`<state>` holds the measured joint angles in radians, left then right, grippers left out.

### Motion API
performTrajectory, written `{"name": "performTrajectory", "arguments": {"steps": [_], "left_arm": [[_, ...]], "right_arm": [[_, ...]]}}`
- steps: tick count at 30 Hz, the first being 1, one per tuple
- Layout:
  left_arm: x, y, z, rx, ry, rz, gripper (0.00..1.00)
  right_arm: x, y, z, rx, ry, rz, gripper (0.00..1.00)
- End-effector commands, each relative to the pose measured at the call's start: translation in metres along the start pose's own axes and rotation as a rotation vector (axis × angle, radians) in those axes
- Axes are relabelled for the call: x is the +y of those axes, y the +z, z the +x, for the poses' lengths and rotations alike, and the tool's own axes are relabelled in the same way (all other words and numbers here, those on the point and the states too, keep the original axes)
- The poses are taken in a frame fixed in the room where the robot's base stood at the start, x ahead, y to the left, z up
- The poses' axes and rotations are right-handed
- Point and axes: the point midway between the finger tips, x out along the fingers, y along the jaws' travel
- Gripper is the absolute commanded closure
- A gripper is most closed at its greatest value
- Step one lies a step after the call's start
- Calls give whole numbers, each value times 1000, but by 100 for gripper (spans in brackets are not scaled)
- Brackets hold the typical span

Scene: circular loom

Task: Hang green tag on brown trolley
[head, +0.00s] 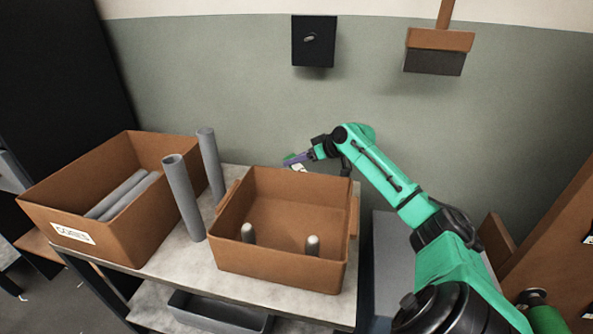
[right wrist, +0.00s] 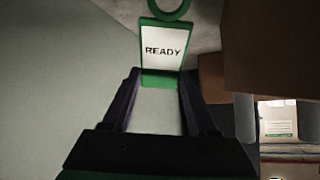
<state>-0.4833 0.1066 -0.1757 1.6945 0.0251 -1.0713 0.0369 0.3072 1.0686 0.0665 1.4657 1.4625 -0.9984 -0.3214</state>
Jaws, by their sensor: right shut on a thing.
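The green tag (right wrist: 162,48) has a white face reading READY and a green ring at its top. My right gripper (right wrist: 160,76) is shut on the tag's lower end. In the head view the right gripper (head: 301,159) holds the tag (head: 292,160) behind the brown bin's back edge, in front of the wall. The brown bin (head: 280,268) with side handles stands on a grey-topped cart (head: 190,262). I cannot tell whether this is the brown trolley; no hook for the tag is clear. My left gripper is out of view.
A larger brown box (head: 120,222) with grey tubes lies at the left. Upright grey tubes (head: 184,198) stand between box and bin. A black wall block (head: 314,42) and a brown hanging piece (head: 440,42) are above. A brown panel (head: 552,240) stands at the right.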

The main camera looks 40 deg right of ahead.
Motion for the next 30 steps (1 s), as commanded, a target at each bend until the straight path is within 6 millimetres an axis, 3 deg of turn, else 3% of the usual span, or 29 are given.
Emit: {"name": "performTrajectory", "arguments": {"steps": [3,13,14,15,16,26,30], "left_arm": [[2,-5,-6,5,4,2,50],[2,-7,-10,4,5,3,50],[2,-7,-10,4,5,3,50],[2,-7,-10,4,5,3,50],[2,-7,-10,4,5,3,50],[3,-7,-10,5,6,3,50],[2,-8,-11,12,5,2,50]], "right_arm": [[4,21,14,-2,-1,3,100],[4,24,17,-1,-1,2,100],[4,24,16,-1,0,1,30],[4,24,16,-1,0,1,14],[4,24,16,-1,0,1,11],[4,22,15,-1,0,1,11],[5,23,4,-4,1,1,11]]}}
